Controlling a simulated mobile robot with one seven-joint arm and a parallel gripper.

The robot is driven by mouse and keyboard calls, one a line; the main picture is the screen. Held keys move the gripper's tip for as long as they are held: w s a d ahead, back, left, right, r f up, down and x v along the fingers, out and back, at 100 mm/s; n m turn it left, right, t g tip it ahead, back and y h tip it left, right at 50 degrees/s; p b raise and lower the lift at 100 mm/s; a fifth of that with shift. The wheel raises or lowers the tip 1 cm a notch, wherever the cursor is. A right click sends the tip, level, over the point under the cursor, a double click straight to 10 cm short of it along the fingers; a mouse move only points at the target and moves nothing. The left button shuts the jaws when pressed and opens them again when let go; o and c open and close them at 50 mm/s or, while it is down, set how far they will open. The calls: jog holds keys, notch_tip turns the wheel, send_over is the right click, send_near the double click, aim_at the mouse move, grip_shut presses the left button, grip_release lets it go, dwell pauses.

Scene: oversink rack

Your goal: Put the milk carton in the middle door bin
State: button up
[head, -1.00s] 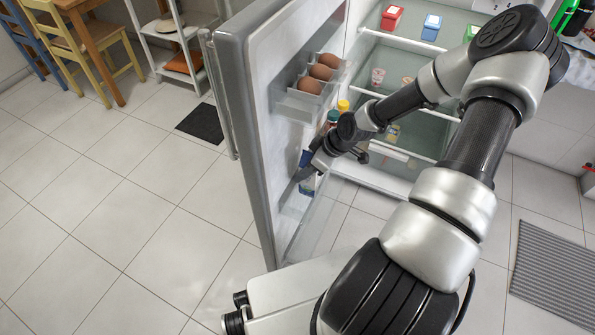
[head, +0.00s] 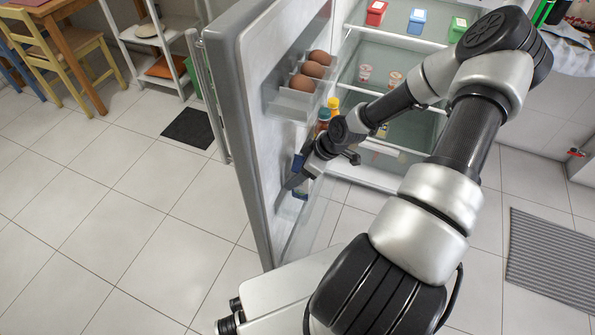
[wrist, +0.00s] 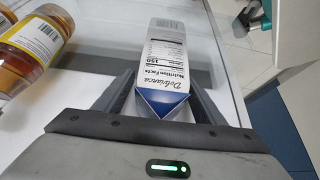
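The milk carton (wrist: 167,60) is white with printed nutrition text and a blue folded top. In the wrist view it lies between the two fingers of my gripper (wrist: 160,85), which look closed on its sides. In the head view my gripper (head: 296,178) is at the inner side of the open fridge door (head: 250,130), below the egg bin. A blue part of the carton (head: 298,162) shows there, mostly hidden by my gripper. A clear door bin (wrist: 105,50) surrounds the carton area, with bottles (wrist: 35,45) to the left. I cannot tell whether the carton's bottom touches the bin floor.
The egg bin (head: 285,104) with several eggs (head: 303,82) is above on the door. Bottles (head: 325,113) stand close to my wrist. Fridge shelves hold small boxes (head: 417,20) and cups (head: 365,72).

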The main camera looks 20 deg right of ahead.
jog(key=p+v, duration=0.4)
jog(key=v, duration=0.8)
jog(key=shift+r+p, duration=0.25)
jog(key=shift+p, duration=0.15)
